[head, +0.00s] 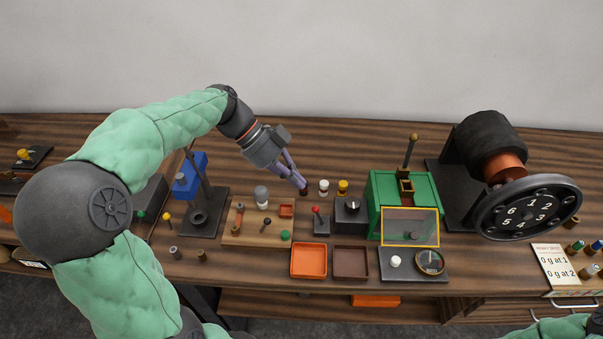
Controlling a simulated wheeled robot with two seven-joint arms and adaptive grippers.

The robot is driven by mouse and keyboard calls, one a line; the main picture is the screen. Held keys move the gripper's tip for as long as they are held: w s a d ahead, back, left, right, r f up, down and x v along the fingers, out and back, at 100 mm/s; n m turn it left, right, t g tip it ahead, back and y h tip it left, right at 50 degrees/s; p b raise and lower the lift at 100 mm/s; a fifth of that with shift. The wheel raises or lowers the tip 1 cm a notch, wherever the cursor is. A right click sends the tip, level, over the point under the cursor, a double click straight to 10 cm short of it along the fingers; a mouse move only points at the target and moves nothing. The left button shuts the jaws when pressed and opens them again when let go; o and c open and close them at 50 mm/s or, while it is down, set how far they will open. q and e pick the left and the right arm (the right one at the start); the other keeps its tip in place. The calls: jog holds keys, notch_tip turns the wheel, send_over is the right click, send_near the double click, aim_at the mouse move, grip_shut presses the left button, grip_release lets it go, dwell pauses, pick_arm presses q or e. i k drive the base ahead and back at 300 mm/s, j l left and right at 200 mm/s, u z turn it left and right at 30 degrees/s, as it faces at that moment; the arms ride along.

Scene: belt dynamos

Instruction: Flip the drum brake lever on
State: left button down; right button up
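A small lever with a red knob (315,210) stands on a dark block (321,226) in the middle of the bench. A taller lever with a brass knob (411,150) rises behind the green box (381,189). No label shows which one is the drum brake lever. A dark drum with an orange hub (487,135) and a numbered handwheel (529,207) stands at the right. My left gripper (302,189) points down, just behind and left of the red-knobbed lever. Its fingers converge at the tips and look shut, with a dark bit at the tips. My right gripper is out of view.
Bottles with dark and yellow caps (342,187) and a dark dial box (350,213) stand close to the right of the gripper. An orange tray (309,262) and a brown tray (350,262) lie in front. A blue block stand (189,177) is at the left.

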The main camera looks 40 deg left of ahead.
aim_at(319, 216)
jog(key=k, duration=1)
